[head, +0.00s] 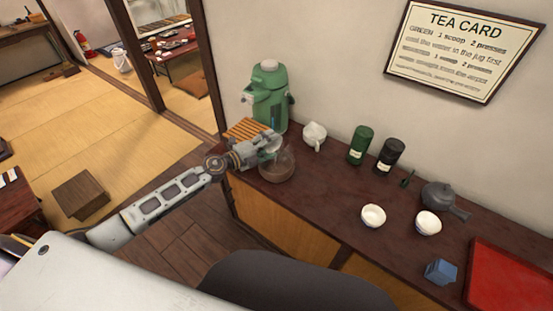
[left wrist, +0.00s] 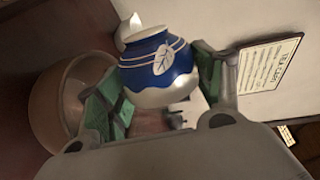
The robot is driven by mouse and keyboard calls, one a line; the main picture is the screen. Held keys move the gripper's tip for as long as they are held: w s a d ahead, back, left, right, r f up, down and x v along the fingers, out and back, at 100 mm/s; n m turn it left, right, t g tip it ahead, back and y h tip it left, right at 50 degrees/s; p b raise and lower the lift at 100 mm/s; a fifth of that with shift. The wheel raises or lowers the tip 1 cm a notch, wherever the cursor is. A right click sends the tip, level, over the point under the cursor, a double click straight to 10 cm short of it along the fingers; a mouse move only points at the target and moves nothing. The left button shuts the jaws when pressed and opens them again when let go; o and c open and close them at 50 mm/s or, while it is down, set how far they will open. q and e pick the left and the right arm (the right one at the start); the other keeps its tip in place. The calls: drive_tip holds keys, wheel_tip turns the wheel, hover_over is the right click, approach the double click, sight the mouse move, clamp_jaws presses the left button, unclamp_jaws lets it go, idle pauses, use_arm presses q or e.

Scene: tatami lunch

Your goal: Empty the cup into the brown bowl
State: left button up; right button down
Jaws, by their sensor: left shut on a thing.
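My left gripper (head: 266,147) is shut on the cup, above the rim of the brown bowl at the counter's left end. The cup (left wrist: 160,72) is white with a blue band and a pale leaf, held between green finger pads in the left wrist view. In the head view the gripper mostly hides it, and its contents cannot be seen. The brown bowl (head: 277,172) looks partly see-through; it also shows at the left of the left wrist view (left wrist: 45,105). I cannot tell whether anything is in it. My right gripper is not in view.
A green dispenser (head: 268,95) and a slatted wooden tray (head: 246,129) stand behind the gripper. A white jug (head: 314,134), green canister (head: 361,145), black canister (head: 389,155), dark teapot (head: 440,196), two small bowls (head: 373,216) and a red tray (head: 515,275) lie to the right.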

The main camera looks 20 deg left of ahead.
use_arm(q)
drive_tip(key=shift+s+d+r+m, duration=0.1)
drive_tip(key=shift+s+d+m, duration=0.1)
drive_tip(key=shift+m, duration=0.4)
drive_tip(key=shift+w+a+n+b, duration=0.2)
drive_tip(key=shift+a+n+b, duration=0.15)
drive_tip(key=shift+n, duration=0.35)
drive_tip(key=shift+w+a+f+n+b, duration=0.3)
drive_tip(key=shift+n+b, duration=0.4)
drive_tip(key=shift+n, duration=0.2)
drive_tip(key=shift+w+a+h, duration=0.1)
drive_tip(key=shift+h, duration=0.2)
drive_tip(key=shift+r, duration=0.1)
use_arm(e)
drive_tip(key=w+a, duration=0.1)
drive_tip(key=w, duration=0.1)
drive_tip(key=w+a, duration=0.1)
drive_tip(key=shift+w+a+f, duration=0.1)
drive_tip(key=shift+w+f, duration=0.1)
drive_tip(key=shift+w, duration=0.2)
use_arm(q)
drive_tip(key=shift+a, duration=0.15)
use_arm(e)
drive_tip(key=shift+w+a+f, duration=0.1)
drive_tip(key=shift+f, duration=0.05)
